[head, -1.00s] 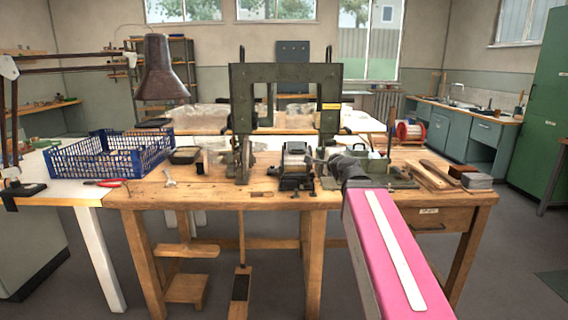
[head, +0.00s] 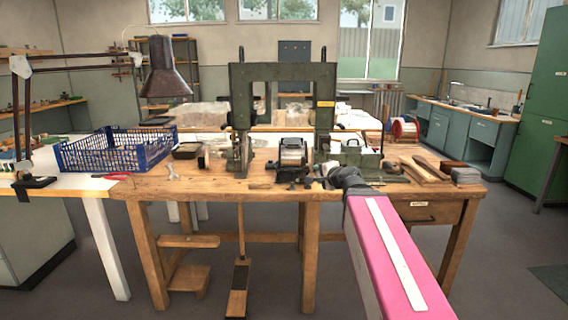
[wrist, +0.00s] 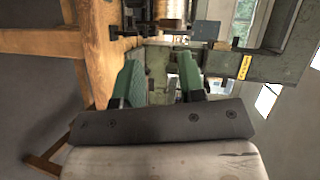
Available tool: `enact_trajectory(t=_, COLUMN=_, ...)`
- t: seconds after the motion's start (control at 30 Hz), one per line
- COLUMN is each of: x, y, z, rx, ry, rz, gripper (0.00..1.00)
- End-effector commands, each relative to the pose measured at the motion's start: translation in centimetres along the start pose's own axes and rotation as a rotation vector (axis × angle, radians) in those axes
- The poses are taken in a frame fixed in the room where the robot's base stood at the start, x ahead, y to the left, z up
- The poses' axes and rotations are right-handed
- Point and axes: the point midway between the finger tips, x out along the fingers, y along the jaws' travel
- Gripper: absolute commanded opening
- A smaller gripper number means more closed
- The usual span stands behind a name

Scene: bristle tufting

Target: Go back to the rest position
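My gripper (wrist: 160,78) shows in the wrist view as two green fingers on a dark bar, spread apart. I see nothing held between them; a grey-green metal surface shows behind the gap. In the head view my pink arm reaches over the bench's front edge. Its wrist end is above the wooden bench (head: 215,188), in front of the green tufting machine (head: 241,95) and a green metal box (head: 362,158). The fingers are too small to make out there. In the wrist view the machine frame (wrist: 228,62) is at the right, with a yellow label.
A blue crate (head: 113,155) and a desk lamp (head: 166,75) stand at the left. Wooden blocks (head: 424,168) lie at the bench's right end. A red-rimmed spool (head: 404,130) is behind.

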Motion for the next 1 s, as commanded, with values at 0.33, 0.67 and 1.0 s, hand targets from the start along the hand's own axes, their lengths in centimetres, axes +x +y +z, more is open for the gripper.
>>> enact_trajectory(t=0.33, x=0.8, y=11.4, z=3.2, rx=-0.275, ry=-0.173, rz=0.312, gripper=0.37)
enact_trajectory(t=0.67, x=-3.6, y=28.1, z=6.5, rx=-0.628, ry=-0.518, rz=0.801, gripper=0.37)
enact_trajectory(t=1.0, x=-9.3, y=36.8, z=7.2, rx=-0.808, ry=-0.781, rz=1.123, gripper=0.37)
